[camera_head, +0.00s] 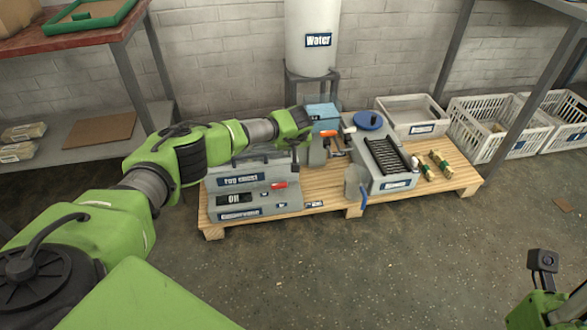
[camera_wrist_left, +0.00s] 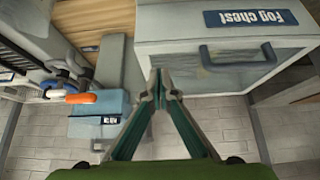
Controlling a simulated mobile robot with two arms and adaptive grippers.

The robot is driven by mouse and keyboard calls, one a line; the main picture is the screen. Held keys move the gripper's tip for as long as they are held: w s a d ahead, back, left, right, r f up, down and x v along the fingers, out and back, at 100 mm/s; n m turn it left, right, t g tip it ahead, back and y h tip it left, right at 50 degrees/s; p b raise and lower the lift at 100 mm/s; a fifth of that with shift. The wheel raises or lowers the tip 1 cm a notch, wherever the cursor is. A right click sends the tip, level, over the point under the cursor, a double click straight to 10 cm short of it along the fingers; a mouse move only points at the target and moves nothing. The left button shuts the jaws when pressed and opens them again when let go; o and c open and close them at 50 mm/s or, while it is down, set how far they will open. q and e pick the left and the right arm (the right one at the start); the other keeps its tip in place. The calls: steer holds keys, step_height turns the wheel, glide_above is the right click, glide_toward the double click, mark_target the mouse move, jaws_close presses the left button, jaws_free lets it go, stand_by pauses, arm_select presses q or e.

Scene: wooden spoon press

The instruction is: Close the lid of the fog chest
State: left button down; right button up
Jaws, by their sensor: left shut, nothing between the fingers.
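The grey fog chest (camera_head: 253,191) stands at the left end of the wooden pallet, with a label and a small display reading Off. In the left wrist view the fog chest label (camera_wrist_left: 251,18) is upside down, above a dark handle (camera_wrist_left: 238,55) on a pale panel. I cannot tell for sure how far the lid is open. My left gripper (camera_head: 296,164) is by the chest's right end; its arm hides part of the chest's top. In the left wrist view the left gripper (camera_wrist_left: 160,80) is shut and empty, beside the chest's edge. My right gripper is out of view.
On the pallet (camera_head: 410,190) to the right stand a blue box (camera_head: 322,115), a grey machine with a blue knob (camera_head: 368,121), and a white bin (camera_head: 410,112). A white water tank (camera_head: 312,55) stands behind. The floor in front (camera_head: 350,265) is clear.

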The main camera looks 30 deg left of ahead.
arm_select(q)
steer(key=s+d+f+p, duration=0.3)
steer(key=s+d, duration=0.3)
steer(key=s, duration=0.1)
steer(key=shift+f, duration=0.15)
